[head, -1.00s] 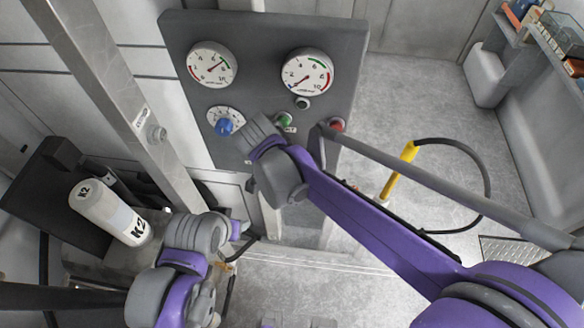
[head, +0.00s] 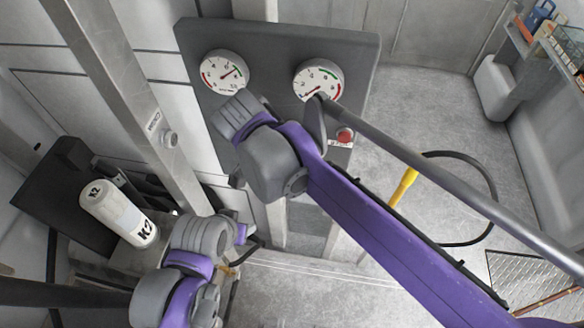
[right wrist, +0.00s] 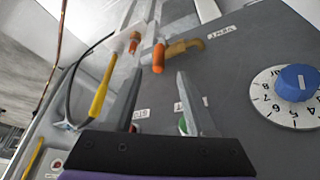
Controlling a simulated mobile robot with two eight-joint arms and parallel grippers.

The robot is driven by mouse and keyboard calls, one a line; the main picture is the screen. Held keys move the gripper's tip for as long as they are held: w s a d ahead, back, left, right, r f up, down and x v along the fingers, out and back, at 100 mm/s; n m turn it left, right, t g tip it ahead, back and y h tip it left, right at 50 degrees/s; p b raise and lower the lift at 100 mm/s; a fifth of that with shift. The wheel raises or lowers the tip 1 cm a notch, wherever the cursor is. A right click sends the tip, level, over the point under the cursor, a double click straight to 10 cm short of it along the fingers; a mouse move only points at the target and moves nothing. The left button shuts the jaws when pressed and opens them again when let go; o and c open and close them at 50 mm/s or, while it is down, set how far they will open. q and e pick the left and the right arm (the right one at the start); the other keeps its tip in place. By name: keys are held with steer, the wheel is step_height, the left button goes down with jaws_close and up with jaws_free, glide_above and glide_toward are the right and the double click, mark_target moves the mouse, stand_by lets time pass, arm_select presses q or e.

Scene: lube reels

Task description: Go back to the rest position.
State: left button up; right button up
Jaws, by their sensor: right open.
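My right arm reaches across the head view in front of the grey control panel (head: 290,45). Its gripper is hidden there behind the grey wrist. In the right wrist view my right gripper (right wrist: 158,100) is open, its two fingers apart with nothing held. A green button (right wrist: 183,126) shows beyond its right finger, and a blue knob (right wrist: 297,82) on a numbered dial is to the right. My left arm is low at the left in the head view. Its gripper (head: 244,250) is mostly hidden behind the forearm, and its jaws cannot be made out.
The panel has two gauges (head: 224,72) (head: 318,80) and a red button (head: 345,136). A white K2 cylinder (head: 118,212) stands at the left by a metal post (head: 120,90). A yellow-handled hose (head: 403,185) is at the right. Open floor (head: 420,115) lies behind it.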

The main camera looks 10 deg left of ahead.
steer(key=shift+s+r, duration=0.1)
steer(key=shift+r, duration=0.1)
stand_by(0.4)
steer(key=s+d+f+n+y, duration=0.1)
steer(key=s+d+f+n, duration=0.1)
steer(key=d, duration=0.6)
steer(key=s+d+f+n+t, duration=0.1)
steer(key=s+d+f+n, duration=0.1)
steer(key=s+d+f, duration=0.3)
steer(key=s+d+f+n+y, duration=0.1)
steer(key=s+d+f, duration=0.3)
steer(key=d, duration=0.9)
steer(key=shift+s+f+n+t+y, duration=0.2)
steer(key=shift+n+t+y, duration=0.15)
steer(key=shift+n, duration=0.55)
steer(key=shift+w, duration=0.1)
